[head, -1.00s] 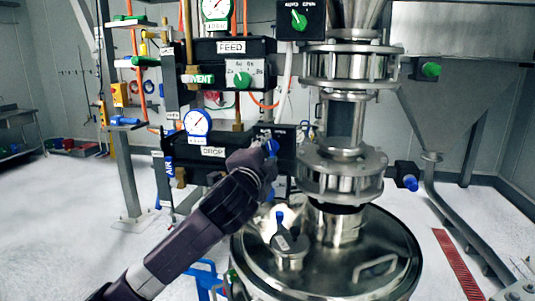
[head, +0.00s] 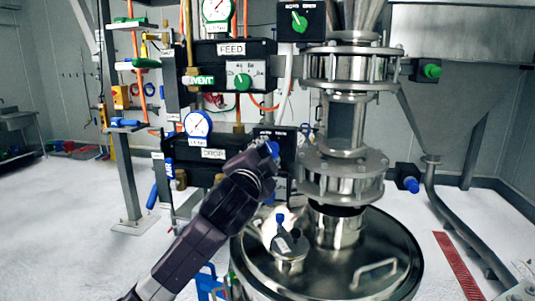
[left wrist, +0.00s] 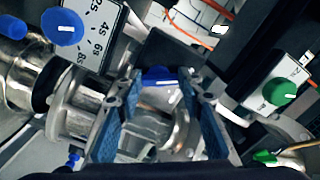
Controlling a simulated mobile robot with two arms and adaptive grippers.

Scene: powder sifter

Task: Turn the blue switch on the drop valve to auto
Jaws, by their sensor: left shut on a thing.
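The drop valve is the black box with a DROP label (head: 213,154) at the middle left of the head view, below the blue gauge. Its blue switch (head: 273,149) sits on a small black panel at the right end. My left gripper (head: 266,158) is at this switch and hides most of it and part of the panel. In the left wrist view, the blue switch (left wrist: 160,75) is between the fingertips of my left gripper (left wrist: 157,88), which is shut on it. The panel's lettering is too small to read. My right gripper is out of view.
Above is the FEED valve box (head: 232,48) with a green dial (head: 243,80). The steel pipe column (head: 343,120) stands right of the gripper, above a round steel vessel lid (head: 340,283). A blue timer knob (left wrist: 62,27) and a green knob (left wrist: 280,92) flank the gripper.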

